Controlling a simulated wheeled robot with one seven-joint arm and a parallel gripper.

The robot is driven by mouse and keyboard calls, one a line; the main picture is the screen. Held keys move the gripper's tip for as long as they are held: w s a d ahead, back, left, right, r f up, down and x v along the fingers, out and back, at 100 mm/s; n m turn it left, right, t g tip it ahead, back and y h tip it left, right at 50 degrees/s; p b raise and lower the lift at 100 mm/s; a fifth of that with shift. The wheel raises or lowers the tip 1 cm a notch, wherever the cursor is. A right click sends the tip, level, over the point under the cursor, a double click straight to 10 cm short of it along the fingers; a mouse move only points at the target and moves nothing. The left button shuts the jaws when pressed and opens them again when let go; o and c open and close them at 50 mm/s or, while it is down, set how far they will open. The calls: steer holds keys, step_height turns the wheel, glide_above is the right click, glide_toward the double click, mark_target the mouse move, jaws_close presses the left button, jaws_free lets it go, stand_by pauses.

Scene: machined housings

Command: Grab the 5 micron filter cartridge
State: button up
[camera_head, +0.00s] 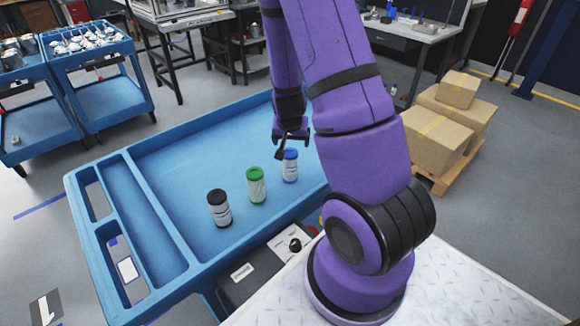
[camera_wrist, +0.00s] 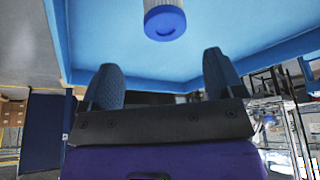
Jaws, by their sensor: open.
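Three filter cartridges with white bodies stand upright on the blue cart tray (camera_head: 190,125): one with a black cap (camera_head: 219,208), one with a green cap (camera_head: 256,185) and one with a blue cap (camera_head: 290,166). Their labels are too small to read, so I cannot tell which is the 5 micron one. My gripper (camera_head: 291,138) is open and empty, just behind and above the blue-capped cartridge in the head view. In the wrist view, the blue-capped cartridge (camera_wrist: 165,22) lies beyond the fingertips of my gripper (camera_wrist: 163,75), roughly centred between them and apart from them.
The tray has a raised rim and side compartments at the left (camera_head: 140,220). Its middle behind the cartridges is clear. Another blue cart (camera_head: 95,55) stands at the back left. Cardboard boxes (camera_head: 435,138) sit on a pallet at the right.

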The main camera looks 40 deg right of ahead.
mark_target(290, 152)
steer(key=x, duration=0.5)
steer(key=shift+f, duration=0.15)
steer(key=shift+w+a+x, duration=0.1)
steer(key=shift+w+x, duration=0.05)
steer(key=shift+x, duration=1.15)
steer(key=shift+w+a+x, duration=0.15)
steer(key=shift+x, duration=1.15)
steer(key=c, duration=1.1)
